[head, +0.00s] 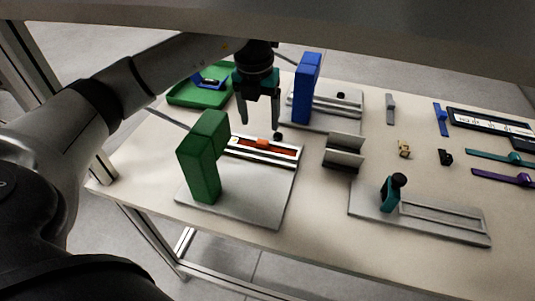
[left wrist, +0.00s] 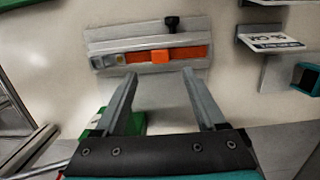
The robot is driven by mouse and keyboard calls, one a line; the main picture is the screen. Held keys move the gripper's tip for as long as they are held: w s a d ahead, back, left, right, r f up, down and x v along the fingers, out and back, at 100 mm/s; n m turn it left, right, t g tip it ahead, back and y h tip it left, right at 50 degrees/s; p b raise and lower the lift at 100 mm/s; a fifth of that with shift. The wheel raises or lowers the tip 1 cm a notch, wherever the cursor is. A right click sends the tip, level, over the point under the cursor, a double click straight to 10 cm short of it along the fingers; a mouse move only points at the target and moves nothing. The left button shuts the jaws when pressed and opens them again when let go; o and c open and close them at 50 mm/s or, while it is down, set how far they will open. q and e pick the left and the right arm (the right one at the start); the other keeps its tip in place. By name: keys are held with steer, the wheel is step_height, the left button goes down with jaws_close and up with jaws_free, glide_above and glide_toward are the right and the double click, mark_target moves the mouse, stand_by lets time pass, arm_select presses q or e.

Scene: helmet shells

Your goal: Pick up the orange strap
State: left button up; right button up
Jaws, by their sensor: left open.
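The orange strap (head: 262,147) lies in a long channel on a grey base plate (head: 245,205), behind a green upright block (head: 203,157). In the left wrist view the strap (left wrist: 190,53) lies across the channel, with a raised orange piece near its middle. My left gripper (head: 260,120) is open and points down, just above and behind the strap in the head view. In the left wrist view its two fingers (left wrist: 157,84) are spread, with the strap beyond their tips and nothing between them. My right gripper is not in view.
A blue upright block (head: 306,79) on another plate stands behind the gripper. A green tray (head: 190,98) is at the back left. A grey bracket (head: 343,151) and a plate with a teal clamp (head: 390,195) are to the right. Purple (head: 502,177) and teal (head: 495,156) straps lie far right.

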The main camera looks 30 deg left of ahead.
mark_target(262, 142)
arm_select(q)
steer(key=f, duration=0.2)
steer(key=f+b, duration=0.1)
steer(key=f, duration=0.1)
steer(key=w+f+b, duration=0.1)
steer(key=f, duration=0.2)
steer(key=shift+a+f, duration=0.1)
jaws_close()
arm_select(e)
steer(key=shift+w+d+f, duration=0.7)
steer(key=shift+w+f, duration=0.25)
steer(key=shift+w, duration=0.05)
